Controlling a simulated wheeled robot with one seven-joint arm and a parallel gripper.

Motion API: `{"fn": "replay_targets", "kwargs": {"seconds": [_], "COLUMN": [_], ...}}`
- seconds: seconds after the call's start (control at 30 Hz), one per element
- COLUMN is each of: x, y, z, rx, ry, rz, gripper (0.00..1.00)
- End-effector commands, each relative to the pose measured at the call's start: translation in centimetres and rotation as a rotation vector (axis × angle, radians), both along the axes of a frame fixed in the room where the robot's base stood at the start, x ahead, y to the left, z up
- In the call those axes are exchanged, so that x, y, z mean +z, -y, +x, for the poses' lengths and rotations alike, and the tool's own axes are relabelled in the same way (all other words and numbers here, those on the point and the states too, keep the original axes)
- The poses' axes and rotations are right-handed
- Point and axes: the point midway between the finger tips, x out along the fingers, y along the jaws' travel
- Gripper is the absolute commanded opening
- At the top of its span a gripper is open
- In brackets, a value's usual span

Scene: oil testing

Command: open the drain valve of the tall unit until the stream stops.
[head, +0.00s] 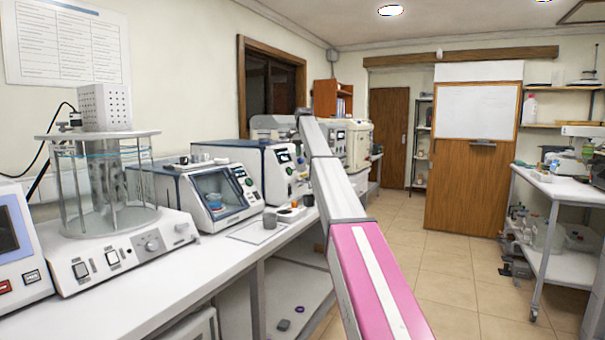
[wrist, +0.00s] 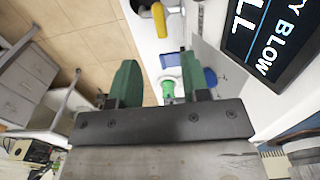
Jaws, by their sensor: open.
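My gripper (wrist: 160,78) shows in the wrist view with its two green fingers spread apart. Nothing is clamped between them. Beyond the gap is a white round part with a small green piece (wrist: 168,91); I cannot tell what it is. A yellow lever-like part (wrist: 160,20), perhaps a valve handle, is ahead of the fingers and apart from them. A dark display (wrist: 268,38) with partly readable text including "BLOW" is at the upper right. In the head view, my arm hides the gripper. I cannot tell for certain which machine is the tall unit, and no stream is discernible.
A blue part (wrist: 210,77) is close to the right finger. Tiled floor (head: 445,275) is clear between the bench and the right-hand cart (head: 565,187).

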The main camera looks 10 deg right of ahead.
Motion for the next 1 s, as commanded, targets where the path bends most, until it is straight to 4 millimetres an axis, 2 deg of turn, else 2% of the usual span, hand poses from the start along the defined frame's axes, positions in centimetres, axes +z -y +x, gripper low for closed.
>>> {"fn": "replay_targets", "kwargs": {"seconds": [0.4, 0.5, 0.63, 0.87, 0.9, 0.97, 1.0], "x": [-7.1, -8.4, -9.2, -9.4, -9.4, -9.4, -9.4], "y": [0.0, 0.0, 0.0, 0.0, 0.0, 0.0, 0.0], "z": [-0.1, -0.1, 0.0, 0.0, 0.0, 0.0, 0.0], "rx": [0.001, 0.001, 0.001, 0.001, 0.001, 0.001, 0.001], "ry": [0.000, 0.000, 0.001, 0.001, 0.001, 0.001, 0.001], "rz": [0.000, 0.000, 0.000, 0.000, 0.000, 0.000, 0.000], "gripper": [0.43, 0.43, 0.43, 0.43, 0.39, 0.20, 0.07]}}
